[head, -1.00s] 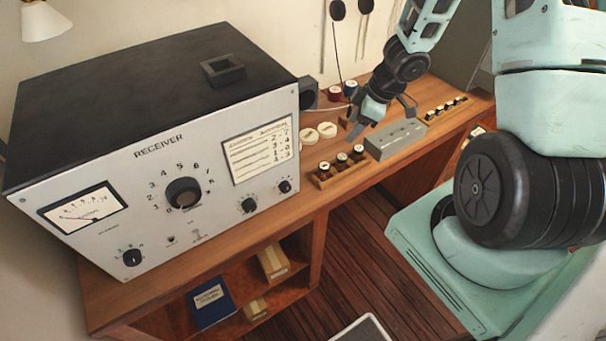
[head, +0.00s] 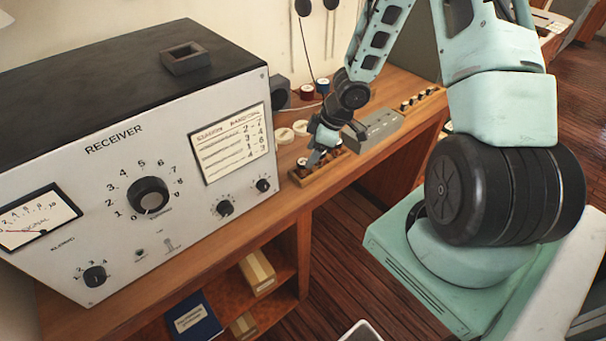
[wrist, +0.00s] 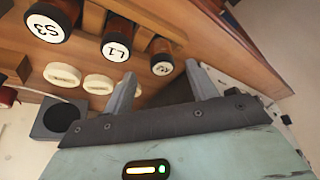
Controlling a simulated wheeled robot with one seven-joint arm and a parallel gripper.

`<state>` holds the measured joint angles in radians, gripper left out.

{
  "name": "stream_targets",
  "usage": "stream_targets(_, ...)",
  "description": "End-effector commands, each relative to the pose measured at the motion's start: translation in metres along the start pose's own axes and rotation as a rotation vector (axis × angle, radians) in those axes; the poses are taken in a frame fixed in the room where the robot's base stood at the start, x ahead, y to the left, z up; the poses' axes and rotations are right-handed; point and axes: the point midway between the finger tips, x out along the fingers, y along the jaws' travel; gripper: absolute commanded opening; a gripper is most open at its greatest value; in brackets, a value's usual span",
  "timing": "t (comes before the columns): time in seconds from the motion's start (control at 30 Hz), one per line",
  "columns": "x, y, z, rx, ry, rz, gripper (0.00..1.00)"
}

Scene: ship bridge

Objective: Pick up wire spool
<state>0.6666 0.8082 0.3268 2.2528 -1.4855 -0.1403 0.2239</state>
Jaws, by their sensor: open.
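Two small spool-like things stand at the back of the wooden desk: a red one (head: 306,91) and a blue one (head: 322,86), both with pale tops. A red edge (wrist: 8,97) shows at the far left of the wrist view. My gripper (head: 318,157) is open over the coil rack, away from both spools. In the wrist view its two fingers (wrist: 161,88) stand apart, with a brown cylinder with a white labelled end (wrist: 161,64) just beyond and between them. No contact is visible.
The rack (head: 326,178) holds brown cylinders; those marked S3 (wrist: 46,27) and L1 (wrist: 117,46) show. A large receiver (head: 110,180) fills the left. A grey box (head: 384,125) stands right of my gripper. Cords hang on the wall.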

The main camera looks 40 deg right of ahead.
Motion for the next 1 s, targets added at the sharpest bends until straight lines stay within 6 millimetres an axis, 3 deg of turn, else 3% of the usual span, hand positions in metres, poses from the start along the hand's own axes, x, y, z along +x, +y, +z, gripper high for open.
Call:
stream_targets(0.4, 0.05, -0.002, -0.006, -0.003, -0.001, 0.0, 0.58)
stream_targets(0.7, 0.051, -0.002, -0.007, -0.001, 0.0, 0.001, 0.58)
stream_targets(0.73, 0.051, -0.002, -0.007, -0.001, 0.0, 0.001, 0.55)
stream_targets(0.9, 0.051, -0.002, -0.007, -0.001, 0.0, 0.001, 0.09)
stream_targets(1.0, 0.051, -0.002, -0.007, -0.001, 0.0, 0.001, 0.09)
